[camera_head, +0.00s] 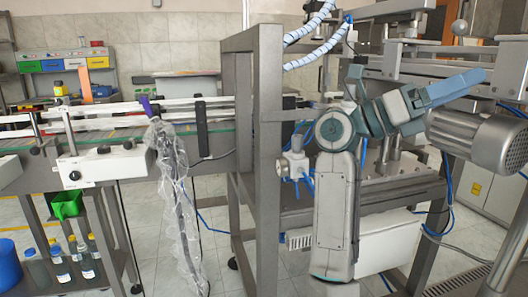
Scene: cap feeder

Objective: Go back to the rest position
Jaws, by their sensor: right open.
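My right arm rises in the middle right of the head view, with a grey-white link and teal joints. Its right gripper (470,84) has blue-grey fingers that point to the right, level with the upper part of the machine. The gripper is open, and I see nothing between its fingers. It appears in front of the machine's metal frame and above a grey motor (484,138); the exact gap to them cannot be told.
A thick steel frame (268,140) stands just left of my right arm. Bottles (60,262) stand on a low shelf beside a blue bucket (8,265). Tiled floor (215,250) shows between.

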